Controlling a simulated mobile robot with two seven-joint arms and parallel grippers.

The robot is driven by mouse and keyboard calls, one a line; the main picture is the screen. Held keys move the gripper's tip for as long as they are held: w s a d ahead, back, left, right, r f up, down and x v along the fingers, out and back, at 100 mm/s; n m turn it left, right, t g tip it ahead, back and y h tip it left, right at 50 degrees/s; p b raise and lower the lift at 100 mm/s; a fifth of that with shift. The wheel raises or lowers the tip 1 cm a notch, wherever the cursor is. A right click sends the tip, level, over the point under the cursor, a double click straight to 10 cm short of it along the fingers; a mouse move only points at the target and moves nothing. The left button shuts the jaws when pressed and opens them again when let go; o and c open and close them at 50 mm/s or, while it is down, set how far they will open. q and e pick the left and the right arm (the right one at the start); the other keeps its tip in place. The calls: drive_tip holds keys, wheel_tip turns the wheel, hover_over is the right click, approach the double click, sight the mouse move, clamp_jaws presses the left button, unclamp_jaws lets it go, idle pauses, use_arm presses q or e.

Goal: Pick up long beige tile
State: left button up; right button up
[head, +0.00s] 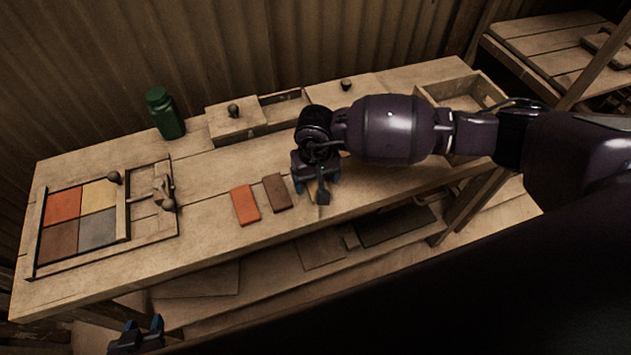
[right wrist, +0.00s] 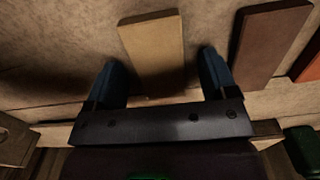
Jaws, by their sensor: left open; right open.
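The long beige tile (right wrist: 152,45) lies flat on the workbench in the right wrist view. My right gripper (right wrist: 160,62) is open, with one blue finger on each side of the tile's near part; I see gaps beside the tile and cannot tell its height above the bench. In the head view my right gripper (head: 315,188) is over the bench, just right of the brown tile, and the beige tile is hidden by it. My left gripper (head: 137,333) is open and empty, low in front of the bench at the bottom left.
A brown tile (head: 277,192) and an orange tile (head: 245,204) lie left of my right gripper. A framed panel (head: 150,238) with coloured tiles and knobs is at the bench's left. A green bottle (head: 165,113), a knobbed wooden box (head: 232,122) and an open wooden tray (head: 490,91) stand behind.

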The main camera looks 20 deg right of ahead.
drive_tip(key=c, duration=1.1)
drive_tip(key=shift+o, duration=0.2)
drive_tip(key=shift+r, duration=0.1)
